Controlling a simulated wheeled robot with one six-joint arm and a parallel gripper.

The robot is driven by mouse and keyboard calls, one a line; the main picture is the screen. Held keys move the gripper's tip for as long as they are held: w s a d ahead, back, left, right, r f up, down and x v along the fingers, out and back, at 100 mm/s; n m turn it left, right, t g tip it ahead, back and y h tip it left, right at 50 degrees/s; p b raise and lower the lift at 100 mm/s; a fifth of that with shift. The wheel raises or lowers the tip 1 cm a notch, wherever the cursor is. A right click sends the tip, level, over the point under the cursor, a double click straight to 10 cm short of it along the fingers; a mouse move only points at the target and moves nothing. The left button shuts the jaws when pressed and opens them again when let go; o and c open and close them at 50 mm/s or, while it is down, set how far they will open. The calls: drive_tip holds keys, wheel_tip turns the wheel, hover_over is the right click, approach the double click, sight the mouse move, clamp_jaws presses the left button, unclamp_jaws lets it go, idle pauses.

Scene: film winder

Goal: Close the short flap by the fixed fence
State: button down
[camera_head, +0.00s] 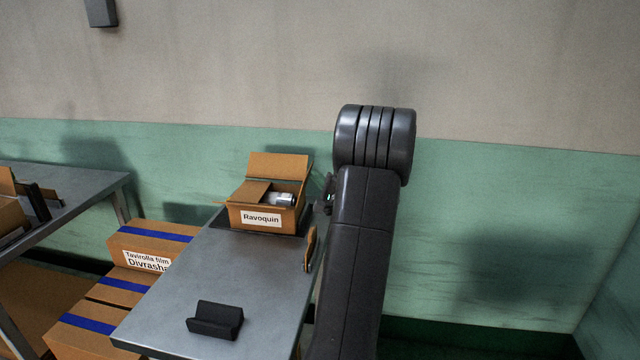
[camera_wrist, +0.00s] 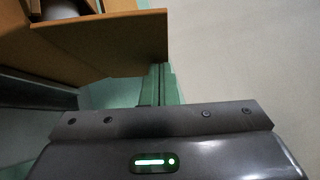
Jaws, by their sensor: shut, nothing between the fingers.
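An open cardboard box (camera_head: 256,217) labelled "Ravoquin" stands at the far end of the grey table, with a silver, round-ended item (camera_head: 280,199) inside. Its back long flap (camera_head: 278,166) stands up. In the wrist view a brown cardboard flap (camera_wrist: 115,45) sticks out, flat and close in front of my gripper. My gripper (camera_head: 326,196) is shut and empty at the box's right side, mostly hidden behind my arm. The fixed fence cannot be made out clearly; a dark edge shows beneath the box.
A black cradle (camera_head: 215,320) stands on the near part of the table (camera_head: 205,270), whose middle is clear. A brown-and-black piece (camera_head: 310,250) is at the right edge. Taped cartons (camera_head: 125,272) are stacked at the left, beside another table (camera_head: 90,183). A wall stands behind.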

drive_tip(key=a+n, duration=0.1)
drive_tip(key=r+n+g, duration=0.1)
drive_tip(key=a+g+h+b, duration=0.1)
drive_tip(key=shift+w+a+r+n, duration=0.2)
drive_tip(key=shift+a+r+n, duration=0.1)
drive_tip(key=shift+n, duration=0.1)
drive_tip(key=a, duration=0.1)
drive_tip(key=a+n+g+h+p, duration=0.1)
drive_tip(key=a+n+g+h, duration=0.1)
drive_tip(key=shift+w+r, duration=0.25)
drive_tip(key=w+a+f+n+g+h+p, duration=0.1)
drive_tip(key=a+f+n+g+h+p, duration=0.1)
drive_tip(key=a+p, duration=0.4)
drive_tip(key=shift+a+f+n+h+p, duration=0.25)
drive_tip(key=shift+f+n+h+p, duration=0.45)
drive_tip(key=shift+f+h+p, duration=0.5)
drive_tip(key=shift+w+r, duration=0.1)
drive_tip(key=shift+r, duration=0.3)
drive_tip(key=shift+r+p, duration=0.8)
drive_tip(key=shift+p, duration=0.1)
